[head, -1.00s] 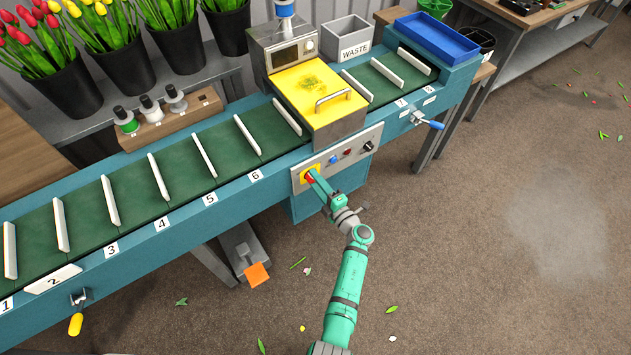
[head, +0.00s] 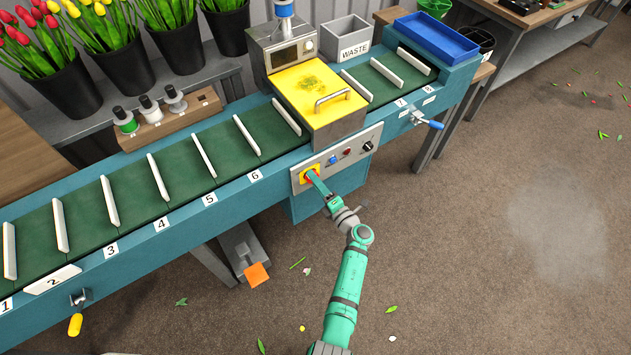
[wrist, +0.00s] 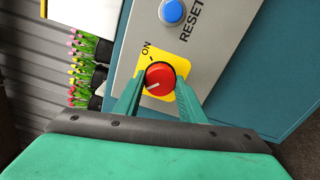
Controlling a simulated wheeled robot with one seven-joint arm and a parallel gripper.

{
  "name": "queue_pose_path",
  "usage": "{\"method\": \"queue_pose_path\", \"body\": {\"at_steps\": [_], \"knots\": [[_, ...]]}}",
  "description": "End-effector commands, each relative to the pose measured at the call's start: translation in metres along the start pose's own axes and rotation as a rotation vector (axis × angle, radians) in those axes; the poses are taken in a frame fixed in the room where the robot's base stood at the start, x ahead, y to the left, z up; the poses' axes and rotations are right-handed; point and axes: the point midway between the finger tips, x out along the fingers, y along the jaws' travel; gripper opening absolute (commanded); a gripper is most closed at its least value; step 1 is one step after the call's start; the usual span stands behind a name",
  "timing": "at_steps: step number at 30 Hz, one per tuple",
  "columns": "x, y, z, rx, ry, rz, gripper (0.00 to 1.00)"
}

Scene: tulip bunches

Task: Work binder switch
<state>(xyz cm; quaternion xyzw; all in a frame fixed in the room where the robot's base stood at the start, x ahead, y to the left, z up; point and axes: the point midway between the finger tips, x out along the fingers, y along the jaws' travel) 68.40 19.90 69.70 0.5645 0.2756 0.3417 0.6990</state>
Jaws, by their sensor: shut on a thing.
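The binder switch is a round red knob (wrist: 160,77) with a white line, on a yellow plate (wrist: 173,46). The white line points to the lower left there, away from ON. My gripper (wrist: 157,88) is shut on the knob, one finger on each side. In the head view my gripper (head: 312,176) reaches the yellow plate at the left end of the grey control panel (head: 343,156) and hides most of the knob. The binder's yellow cover (head: 310,88) is down above the panel.
A blue RESET button (wrist: 173,12) is close to the switch. The green conveyor (head: 135,187) with white dividers runs left of the binder. A blue-handled lever (head: 430,123) sticks out at right. The floor around my arm has scattered leaves.

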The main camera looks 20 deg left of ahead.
Motion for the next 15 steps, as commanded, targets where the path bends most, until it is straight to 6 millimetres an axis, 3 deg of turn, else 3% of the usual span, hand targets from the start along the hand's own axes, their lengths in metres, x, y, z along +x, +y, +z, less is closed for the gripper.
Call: {"method": "queue_pose_path", "body": {"at_steps": [2, 3, 4, 15], "knots": [[-0.0008, -0.0014, -0.0011, 0.001, 0.001, -0.002, 0.14], [-0.0008, -0.0015, -0.0011, 0.001, 0.001, -0.002, 0.46], [-0.0008, -0.0014, -0.0010, 0.001, 0.001, -0.002, 0.53], [-0.0034, -0.0009, 0.0001, 0.001, -0.001, -0.001, 0.55]]}}
